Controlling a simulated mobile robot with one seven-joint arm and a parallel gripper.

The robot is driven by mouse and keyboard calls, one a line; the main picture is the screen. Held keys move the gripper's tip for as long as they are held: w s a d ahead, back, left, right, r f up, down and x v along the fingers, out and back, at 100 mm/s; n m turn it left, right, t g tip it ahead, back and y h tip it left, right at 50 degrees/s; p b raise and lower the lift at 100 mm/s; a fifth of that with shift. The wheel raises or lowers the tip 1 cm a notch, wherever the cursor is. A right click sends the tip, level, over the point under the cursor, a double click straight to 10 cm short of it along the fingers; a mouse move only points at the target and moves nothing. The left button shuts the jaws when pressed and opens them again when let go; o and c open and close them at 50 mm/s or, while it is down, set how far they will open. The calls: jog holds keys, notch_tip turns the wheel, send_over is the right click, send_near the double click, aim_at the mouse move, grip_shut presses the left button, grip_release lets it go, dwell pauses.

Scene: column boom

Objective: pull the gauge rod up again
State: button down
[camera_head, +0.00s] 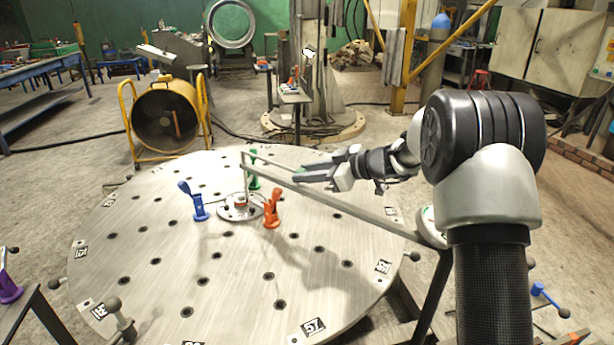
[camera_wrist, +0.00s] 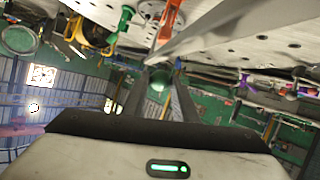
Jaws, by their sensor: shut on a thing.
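The gauge rod (camera_head: 246,182) is a thin, grey, upright rod at the free end of a long grey boom (camera_head: 350,208). Its lower end is over a small round fixture (camera_head: 238,212) at the middle of the round table. A thin arm seems to run right from its top towards my gripper (camera_head: 297,172). My gripper reaches in from the right, just above the boom, with its fingers close together on that arm. In the wrist view, the boom (camera_wrist: 235,25) crosses beyond the fingertips. The exact contact is too small to tell.
Blue (camera_head: 196,201), green (camera_head: 253,170) and orange (camera_head: 271,210) clamps surround the fixture on the round table (camera_head: 160,270). The boom slants across to a post at the right. The table's front is mostly bare, with holes. A yellow-framed fan (camera_head: 165,118) stands behind.

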notch_tip(320, 180, up, 9)
jog(key=shift+r+b, duration=0.1)
jog(key=shift+b, duration=0.35)
jog(key=c, duration=1.5)
grip_release()
jog(key=shift+r, duration=0.1)
jog(key=shift+o, duration=0.3)
jog(key=v, duration=1.7)
jog(key=shift+p, duration=0.4)
